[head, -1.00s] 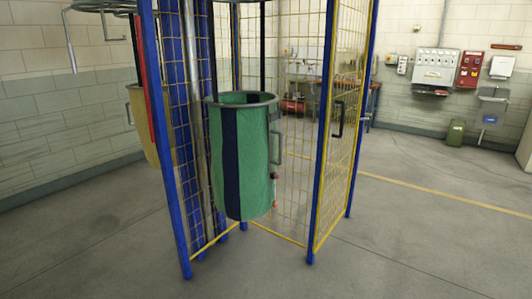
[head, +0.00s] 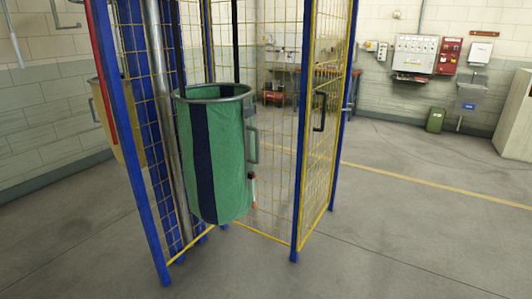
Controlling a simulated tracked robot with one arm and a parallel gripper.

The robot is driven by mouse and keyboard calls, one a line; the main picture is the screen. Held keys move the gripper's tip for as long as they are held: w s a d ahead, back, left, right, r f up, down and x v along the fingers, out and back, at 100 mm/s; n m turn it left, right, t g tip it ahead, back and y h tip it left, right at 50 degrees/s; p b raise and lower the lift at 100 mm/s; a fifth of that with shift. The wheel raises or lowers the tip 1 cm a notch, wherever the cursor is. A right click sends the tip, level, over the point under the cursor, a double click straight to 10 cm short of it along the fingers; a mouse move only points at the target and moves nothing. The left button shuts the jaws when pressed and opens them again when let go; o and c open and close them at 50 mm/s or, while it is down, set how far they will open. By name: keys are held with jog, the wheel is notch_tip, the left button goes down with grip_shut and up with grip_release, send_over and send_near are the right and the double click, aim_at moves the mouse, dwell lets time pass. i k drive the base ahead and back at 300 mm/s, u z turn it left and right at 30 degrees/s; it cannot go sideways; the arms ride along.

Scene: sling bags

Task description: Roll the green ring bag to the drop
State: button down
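The green ring bag (head: 226,165) hangs upright from a grey metal ring, with a dark navy vertical stripe down its front. It hangs clear of the floor at the opening of a blue and yellow mesh cage (head: 317,130). A grey handle (head: 253,146) sticks out on its right side. A small red-tipped piece shows low beside it. A tan bag (head: 104,118) hangs at the left, partly hidden by a blue post. The drop cannot be made out for certain. My gripper is not in view.
A cage door panel with a black handle (head: 319,111) stands right of the bag. Blue posts (head: 137,180) flank it on the left. Concrete floor (head: 410,230) is open at the right and front. Wall boxes (head: 415,54) and a green bin (head: 435,120) are at the back.

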aim_at(215, 128)
jog(key=k, duration=0.55)
jog(key=z, duration=0.15)
jog(key=i, duration=0.8)
jog(key=z, duration=0.65)
jog(key=i, duration=2.35)
jog(key=u, duration=0.5)
